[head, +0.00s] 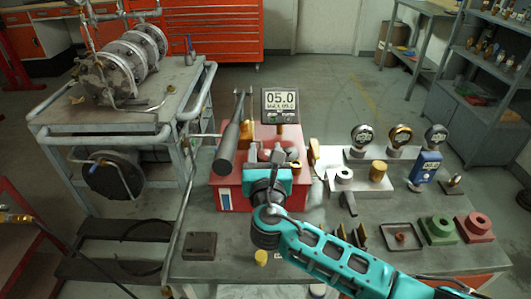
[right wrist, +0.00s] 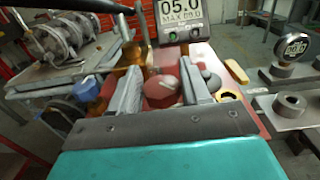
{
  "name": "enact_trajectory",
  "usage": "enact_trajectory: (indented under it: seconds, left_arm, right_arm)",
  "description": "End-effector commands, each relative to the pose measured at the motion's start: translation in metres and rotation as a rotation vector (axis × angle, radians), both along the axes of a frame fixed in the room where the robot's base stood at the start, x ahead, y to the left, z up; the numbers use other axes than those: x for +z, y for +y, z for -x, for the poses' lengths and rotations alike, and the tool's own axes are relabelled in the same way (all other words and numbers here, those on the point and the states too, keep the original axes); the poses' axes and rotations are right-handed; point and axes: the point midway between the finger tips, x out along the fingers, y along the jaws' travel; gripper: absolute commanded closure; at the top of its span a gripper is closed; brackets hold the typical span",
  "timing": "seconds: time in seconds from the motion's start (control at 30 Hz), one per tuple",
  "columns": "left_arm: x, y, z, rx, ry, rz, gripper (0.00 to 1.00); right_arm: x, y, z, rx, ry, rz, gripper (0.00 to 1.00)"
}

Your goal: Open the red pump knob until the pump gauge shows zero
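The pump is a red box (head: 228,180) on the bench, with a black lever (head: 230,140) at its left. The pump gauge (head: 281,101) stands behind it and reads 05.0; it also shows in the right wrist view (right wrist: 180,14). The red knob (right wrist: 160,93) shows between the fingers of my right gripper (right wrist: 160,82) in the right wrist view. The fingers are apart, one on each side of the knob; I cannot tell whether either touches it. In the head view my teal right gripper (head: 268,158) is over the pump and hides the knob. My left gripper is not in view.
Several round dial gauges (head: 362,136) stand on a grey block to the right. A blue device (head: 424,168), a green block (head: 437,229) and a red block (head: 474,227) are at the bench's right. A grey cart (head: 130,128) with metal cylinders stands left.

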Motion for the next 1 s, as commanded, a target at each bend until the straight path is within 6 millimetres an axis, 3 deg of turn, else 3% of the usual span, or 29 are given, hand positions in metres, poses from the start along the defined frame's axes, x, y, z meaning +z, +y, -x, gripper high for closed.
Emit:
enact_trajectory:
  seconds: [0.33,0.67,1.0]
  left_arm:
    - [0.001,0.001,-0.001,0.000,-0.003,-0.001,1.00]
    - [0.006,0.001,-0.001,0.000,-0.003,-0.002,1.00]
    - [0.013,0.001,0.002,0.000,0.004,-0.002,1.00]
  right_arm:
    - [0.000,0.000,0.000,0.000,0.000,0.001,0.87]
    - [0.001,-0.001,0.000,0.053,0.000,0.002,0.87]
    - [0.000,-0.003,0.000,0.291,0.000,0.006,0.87]
